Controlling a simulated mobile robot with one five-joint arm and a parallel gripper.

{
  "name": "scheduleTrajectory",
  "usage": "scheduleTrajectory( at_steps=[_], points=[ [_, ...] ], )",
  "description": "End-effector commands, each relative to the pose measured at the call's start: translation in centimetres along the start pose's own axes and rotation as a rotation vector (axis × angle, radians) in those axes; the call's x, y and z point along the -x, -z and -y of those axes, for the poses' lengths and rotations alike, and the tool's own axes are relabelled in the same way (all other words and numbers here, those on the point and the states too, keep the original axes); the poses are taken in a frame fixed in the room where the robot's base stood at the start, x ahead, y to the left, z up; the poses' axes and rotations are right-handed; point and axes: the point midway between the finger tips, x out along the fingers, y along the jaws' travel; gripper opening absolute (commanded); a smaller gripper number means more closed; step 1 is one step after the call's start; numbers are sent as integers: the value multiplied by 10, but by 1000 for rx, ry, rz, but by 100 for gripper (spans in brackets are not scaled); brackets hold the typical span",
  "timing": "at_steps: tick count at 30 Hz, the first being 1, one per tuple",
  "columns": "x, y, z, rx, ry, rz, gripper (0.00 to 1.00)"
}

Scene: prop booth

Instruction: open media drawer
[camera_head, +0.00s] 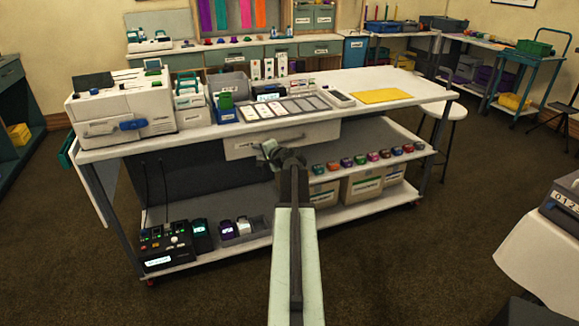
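A pale drawer front (310,133) with a small label sits under the white tabletop of the workbench, in the middle of the view. It looks closed, roughly flush with the bench front. The label is too small to read, so I cannot tell whether this is the media drawer. My gripper (268,150) is at the end of my arm, in front of the drawer's lower left part and overlapping it in the picture. I cannot tell whether it touches the drawer. Its fingers are small and partly hidden by the wrist, so their opening is unclear.
The bench top holds a white machine (125,108), a blue bin (226,112), a card tray (285,107) and a yellow sheet (382,96). Lower shelves carry several coloured pucks, boxes (362,186) and a black radio unit (166,244). A white-covered table (545,255) stands right. Carpet in front is clear.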

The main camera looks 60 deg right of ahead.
Motion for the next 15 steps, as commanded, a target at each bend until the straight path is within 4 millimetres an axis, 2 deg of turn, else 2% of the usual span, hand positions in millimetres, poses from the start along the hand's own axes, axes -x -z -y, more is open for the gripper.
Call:
scheduleTrajectory(
  at_steps=[1,3,6,9,15],
  points=[
    [6,48,-26,-68,34,-81,32],
    [22,95,-37,-140,75,-163,32],
    [38,132,-45,-199,109,-231,32],
    [46,145,-46,-220,122,-254,32],
    [39,146,-44,-219,122,-253,32]
  ],
)
